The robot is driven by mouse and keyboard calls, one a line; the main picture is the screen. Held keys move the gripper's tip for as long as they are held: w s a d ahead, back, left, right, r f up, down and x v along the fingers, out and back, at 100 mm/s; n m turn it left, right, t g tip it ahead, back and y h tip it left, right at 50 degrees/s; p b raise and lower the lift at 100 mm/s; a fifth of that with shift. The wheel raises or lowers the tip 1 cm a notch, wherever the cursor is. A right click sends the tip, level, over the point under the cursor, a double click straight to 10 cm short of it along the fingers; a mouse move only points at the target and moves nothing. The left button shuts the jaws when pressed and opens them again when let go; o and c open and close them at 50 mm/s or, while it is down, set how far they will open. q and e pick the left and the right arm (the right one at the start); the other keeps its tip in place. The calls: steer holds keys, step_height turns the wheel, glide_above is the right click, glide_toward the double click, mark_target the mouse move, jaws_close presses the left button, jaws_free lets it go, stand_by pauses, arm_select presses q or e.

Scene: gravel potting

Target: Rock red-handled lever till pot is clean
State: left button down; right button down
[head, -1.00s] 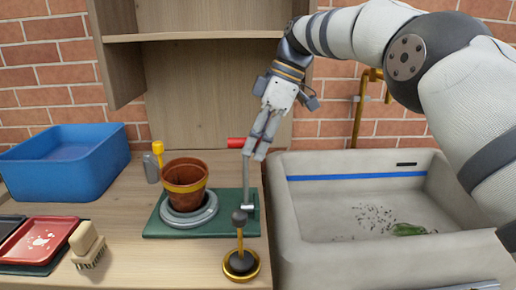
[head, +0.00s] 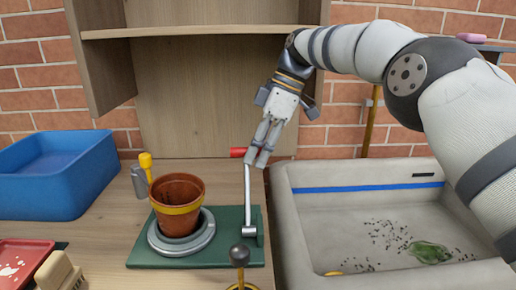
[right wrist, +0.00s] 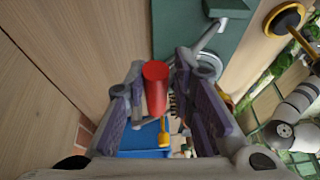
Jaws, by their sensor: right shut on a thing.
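The lever (head: 247,200) stands nearly upright on the right side of the green base plate (head: 190,256). Its red handle (head: 238,152) points left from the top and lies between the fingers in the right wrist view (right wrist: 156,88). My right gripper (head: 258,158) is shut on the handle, coming down from above. The terracotta pot (head: 177,205) with a yellow band stands upright in the grey ring (head: 160,239) on the plate. Its inside looks dark brown; how much soil clings there I cannot tell. My left gripper is not in view.
A blue bin (head: 55,185) stands at the left. A yellow-handled tool (head: 146,165) is behind the pot. A black-knobbed, gold-based thing (head: 240,258) stands in front of the plate. The sink (head: 350,215), with dark specks and a green item (head: 430,252), lies right. A wooden shelf (head: 200,31) hangs above.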

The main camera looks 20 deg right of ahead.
steer(key=shift+f, duration=0.75)
steer(key=c, duration=1.5)
jaws_free()
steer(key=shift+o, duration=0.3)
steer(key=shift+w+f, duration=0.1)
steer(key=shift+w+r, duration=0.1)
steer(key=shift+r, duration=0.25)
steer(key=shift+r, duration=0.15)
